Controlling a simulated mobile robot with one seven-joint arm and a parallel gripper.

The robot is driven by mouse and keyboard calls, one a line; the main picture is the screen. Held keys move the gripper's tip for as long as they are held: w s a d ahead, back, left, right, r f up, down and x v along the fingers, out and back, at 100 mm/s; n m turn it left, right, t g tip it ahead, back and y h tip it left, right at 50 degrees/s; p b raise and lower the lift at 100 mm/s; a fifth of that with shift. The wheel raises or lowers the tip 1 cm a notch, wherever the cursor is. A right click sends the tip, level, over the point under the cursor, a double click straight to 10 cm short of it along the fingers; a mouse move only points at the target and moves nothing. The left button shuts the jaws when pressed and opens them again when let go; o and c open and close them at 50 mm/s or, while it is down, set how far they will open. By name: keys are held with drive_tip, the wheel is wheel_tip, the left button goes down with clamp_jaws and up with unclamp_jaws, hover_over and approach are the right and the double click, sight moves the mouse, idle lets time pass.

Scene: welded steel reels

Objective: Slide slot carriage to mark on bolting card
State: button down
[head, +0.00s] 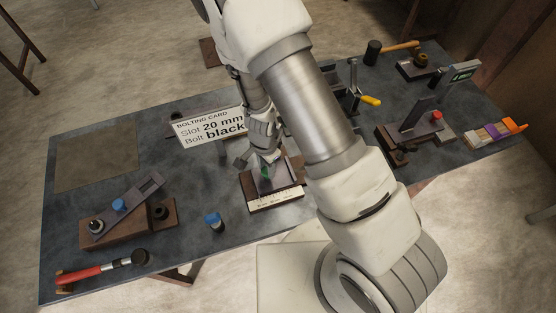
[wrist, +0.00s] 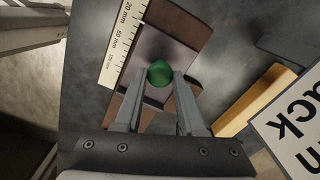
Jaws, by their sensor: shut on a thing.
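The bolting card (head: 210,127) stands behind the slot fixture and reads "Slot 20 mm, Bolt black". Part of it shows upside down in the wrist view (wrist: 292,128). My gripper (wrist: 164,76) is shut on the green knob (wrist: 159,73) of the slot carriage. The carriage plate (wrist: 158,45) lies on a dark wooden base (wrist: 187,22). A white scale (wrist: 122,45) runs along its edge, with 20 mm, 50 mm and 100 mm labels. The knob sits nearest the 50 mm label's level, but I cannot read the exact setting. In the head view my gripper (head: 265,164) partly hides the carriage.
To the left are a slotted arm fixture (head: 125,208), a blue-topped piece (head: 214,222) and a red-handled hammer (head: 100,268). The table's back left mat (head: 98,155) is clear.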

drive_tip(key=c, duration=0.5)
unclamp_jaws()
wheel_tip(320, 180, up, 18)
drive_tip(key=p, duration=0.4)
drive_tip(key=shift+f+p, duration=0.25)
drive_tip(key=shift+p, duration=0.1)
drive_tip(key=s+d+r+n+t+y+b, duration=0.1)
drive_tip(key=d+r+n+y+b, duration=0.15)
drive_tip(key=r, duration=0.45)
drive_tip(key=s+d+r+n+t+y+b, duration=0.1)
drive_tip(key=d+r+n, duration=0.2)
drive_tip(key=r, duration=0.4)
drive_tip(key=s+d+r+n+t+h+b, duration=0.3)
drive_tip(key=s+d+r+n, duration=0.1)
drive_tip(key=s+d+r, duration=0.3)
drive_tip(key=d, duration=0.2)
drive_tip(key=shift+s+d+n+t, duration=0.3)
drive_tip(key=shift+n, duration=0.05)
